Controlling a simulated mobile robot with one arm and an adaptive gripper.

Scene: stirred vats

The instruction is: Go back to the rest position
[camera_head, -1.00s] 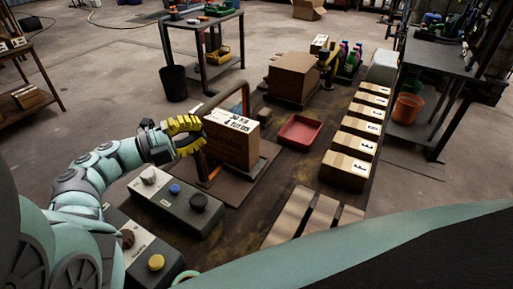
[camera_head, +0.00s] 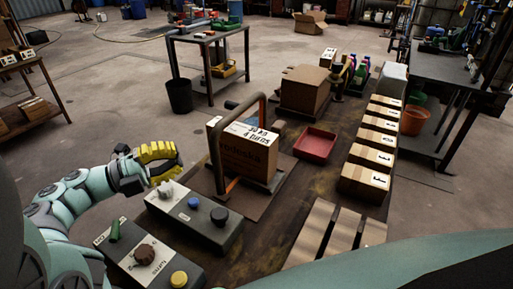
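My gripper (camera_head: 160,163) has yellow fingers and is at the left, at the end of my teal arm. The gripper is apart from the box and the bar.
A second control box (camera_head: 150,262) with a yellow button is at the front. A red tray (camera_head: 315,144), a row of small cartons (camera_head: 365,180) and a larger carton (camera_head: 305,89) stand on the bench. A black bin (camera_head: 179,96) is on the floor. Open floor lies to the left.

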